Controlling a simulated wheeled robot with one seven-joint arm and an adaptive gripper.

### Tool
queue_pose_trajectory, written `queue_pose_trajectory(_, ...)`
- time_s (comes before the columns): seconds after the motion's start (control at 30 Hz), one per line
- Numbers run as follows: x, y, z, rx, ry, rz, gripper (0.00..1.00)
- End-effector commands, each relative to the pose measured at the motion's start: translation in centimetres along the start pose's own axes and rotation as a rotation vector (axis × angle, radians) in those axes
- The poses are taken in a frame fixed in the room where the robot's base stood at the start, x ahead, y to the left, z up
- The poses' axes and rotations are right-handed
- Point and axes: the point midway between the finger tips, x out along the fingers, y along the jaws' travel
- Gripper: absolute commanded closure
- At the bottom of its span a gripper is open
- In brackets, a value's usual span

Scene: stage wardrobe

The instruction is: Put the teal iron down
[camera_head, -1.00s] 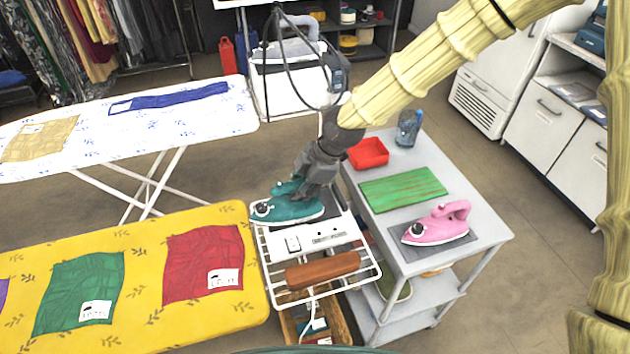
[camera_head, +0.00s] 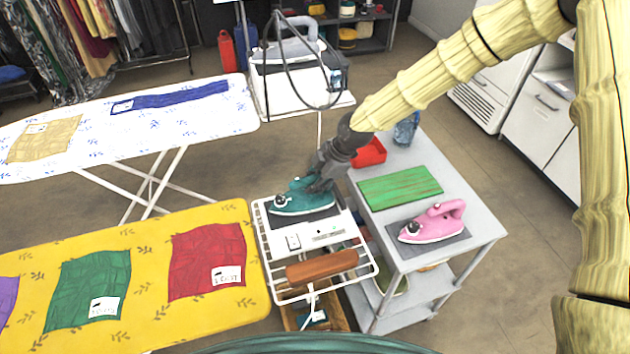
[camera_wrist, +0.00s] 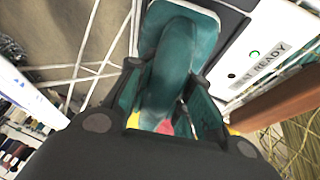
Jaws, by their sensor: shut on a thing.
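The teal iron (camera_head: 300,204) is at the dark pad of the white metal iron rest (camera_head: 285,243), at the right end of the yellow ironing board. It looks level, with its tip to the left. I cannot tell whether its sole touches the pad. My gripper (camera_head: 319,184) is shut on its handle from above. In the wrist view the teal handle (camera_wrist: 178,55) sits between the fingers of my gripper (camera_wrist: 166,82). The rest's front panel shows a small green light and the word READY (camera_wrist: 263,65).
The yellow board (camera_head: 145,270) with coloured cloths lies left of the rest. A grey cart (camera_head: 480,245) to the right bears a pink iron (camera_head: 433,223), a green board (camera_head: 400,187) and a red tray (camera_head: 370,152). A brown wooden handle (camera_head: 322,266) lies across the rest's front.

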Motion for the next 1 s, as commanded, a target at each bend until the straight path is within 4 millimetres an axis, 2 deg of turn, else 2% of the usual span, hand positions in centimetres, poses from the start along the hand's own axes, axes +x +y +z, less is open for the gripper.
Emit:
queue_pose_trajectory(0.33,0.2,0.0,0.1,0.0,0.0,0.001,1.0)
queue_pose_trajectory(0.37,0.3,-0.1,0.1,0.0,0.0,0.0,0.79)
queue_pose_trajectory(0.5,0.3,-0.1,0.1,0.0,0.0,0.0,0.56)
queue_pose_trajectory(0.83,0.2,-0.1,0.1,0.0,0.0,0.0,0.56)
queue_pose_trajectory(1.0,-0.8,0.0,0.1,0.0,-0.001,0.001,0.56)
